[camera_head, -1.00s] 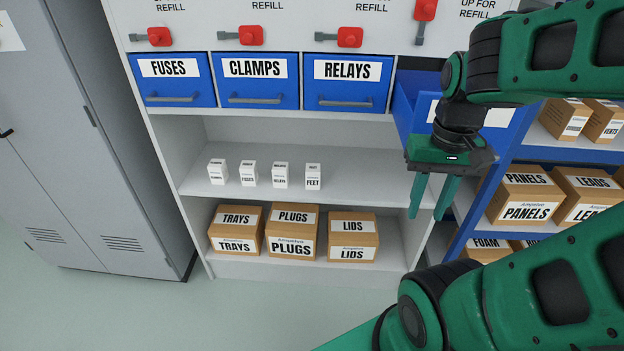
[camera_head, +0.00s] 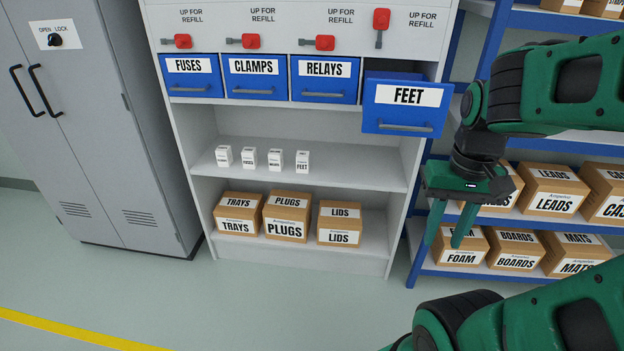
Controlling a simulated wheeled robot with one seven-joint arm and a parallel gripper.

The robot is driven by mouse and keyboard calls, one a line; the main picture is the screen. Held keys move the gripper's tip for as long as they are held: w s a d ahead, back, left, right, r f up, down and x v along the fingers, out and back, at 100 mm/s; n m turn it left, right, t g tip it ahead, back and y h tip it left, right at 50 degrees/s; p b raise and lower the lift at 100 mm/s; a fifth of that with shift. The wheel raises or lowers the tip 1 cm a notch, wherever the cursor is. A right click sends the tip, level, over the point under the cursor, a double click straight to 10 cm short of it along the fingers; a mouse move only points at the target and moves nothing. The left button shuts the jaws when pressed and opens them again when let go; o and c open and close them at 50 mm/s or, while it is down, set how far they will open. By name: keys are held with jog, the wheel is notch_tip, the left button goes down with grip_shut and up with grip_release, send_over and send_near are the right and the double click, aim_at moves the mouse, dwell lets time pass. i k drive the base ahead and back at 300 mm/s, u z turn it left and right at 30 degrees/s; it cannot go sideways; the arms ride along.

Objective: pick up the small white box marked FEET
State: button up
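The small white box marked FEET (camera_head: 302,162) stands upright on the middle shelf (camera_head: 350,172), at the right end of a row of small white boxes. My gripper (camera_head: 450,236) hangs to the right of the white shelf unit, well apart from the FEET box and lower in the picture. Its two green fingers point down, spread apart, with nothing between them. The front of the FEET box is in plain view.
A blue FEET drawer (camera_head: 405,104) sticks out above the shelf's right part. Brown boxes such as LIDS (camera_head: 339,223) stand on the shelf below. A blue rack (camera_head: 420,262) with boxes is behind my arm. A grey cabinet (camera_head: 100,130) stands left.

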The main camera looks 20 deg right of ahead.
aim_at(302, 157)
jog(key=k, duration=0.8)
jog(key=u, duration=1.2)
jog(key=i, duration=2.1)
jog(key=z, duration=1.15)
